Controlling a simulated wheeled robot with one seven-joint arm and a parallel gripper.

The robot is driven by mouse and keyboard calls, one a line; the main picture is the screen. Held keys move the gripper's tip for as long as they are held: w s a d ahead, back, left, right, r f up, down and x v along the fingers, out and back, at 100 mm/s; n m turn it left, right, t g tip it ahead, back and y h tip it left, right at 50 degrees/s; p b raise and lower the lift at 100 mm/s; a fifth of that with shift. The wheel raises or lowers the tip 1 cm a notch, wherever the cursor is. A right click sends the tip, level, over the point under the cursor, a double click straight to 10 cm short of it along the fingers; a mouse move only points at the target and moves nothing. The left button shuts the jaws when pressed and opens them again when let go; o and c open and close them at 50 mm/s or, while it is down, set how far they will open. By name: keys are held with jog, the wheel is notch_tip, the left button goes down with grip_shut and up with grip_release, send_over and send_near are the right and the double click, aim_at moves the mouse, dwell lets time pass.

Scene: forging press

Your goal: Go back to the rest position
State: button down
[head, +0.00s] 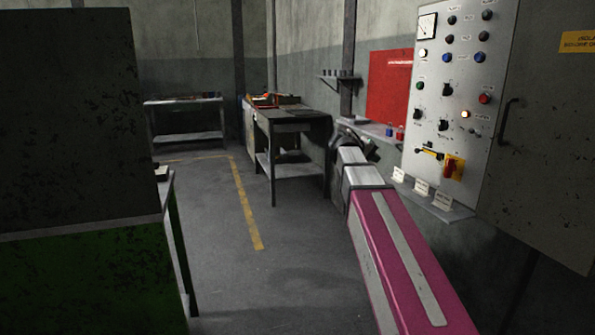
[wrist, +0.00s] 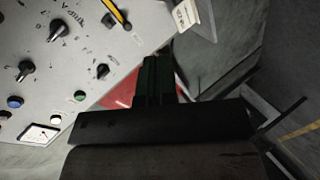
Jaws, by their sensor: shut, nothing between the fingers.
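My gripper (wrist: 156,78) shows in the wrist view as two dark fingers side by side, shut with nothing between them. In the head view my pink and white arm reaches forward on the right, and its dark far end is beside the left edge of the control panel (head: 436,75). The fingertips are hard to make out there. In the wrist view the panel face (wrist: 75,50) fills the upper left, with knobs, buttons and a dial, and stands apart from the fingers.
The open cabinet door (head: 545,130) stands at the right. A small shelf with white labels (head: 443,201) is under the panel. A dark workbench (head: 290,125) stands by the wall, a table (head: 185,103) behind. A large green and dark machine (head: 75,130) blocks the left. The middle floor is clear.

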jog(key=s+a+f+g+y, duration=0.1)
jog(key=s+a+f+y, duration=0.2)
jog(key=s+f, duration=0.5)
jog(key=s+a+f+g+y, duration=0.2)
jog(key=s+f, duration=0.6)
jog(key=f, duration=1.1)
jog(key=s+a+f+m+g+y, duration=0.1)
jog(key=s+a+f+y, duration=0.3)
jog(key=f, duration=1)
jog(key=s+g+y, duration=0.1)
jog(key=s+y, duration=0.1)
jog(key=s, duration=0.2)
jog(key=shift+s+a+y, duration=0.2)
jog(key=shift+a+y, duration=0.1)
jog(key=shift+a, duration=0.05)
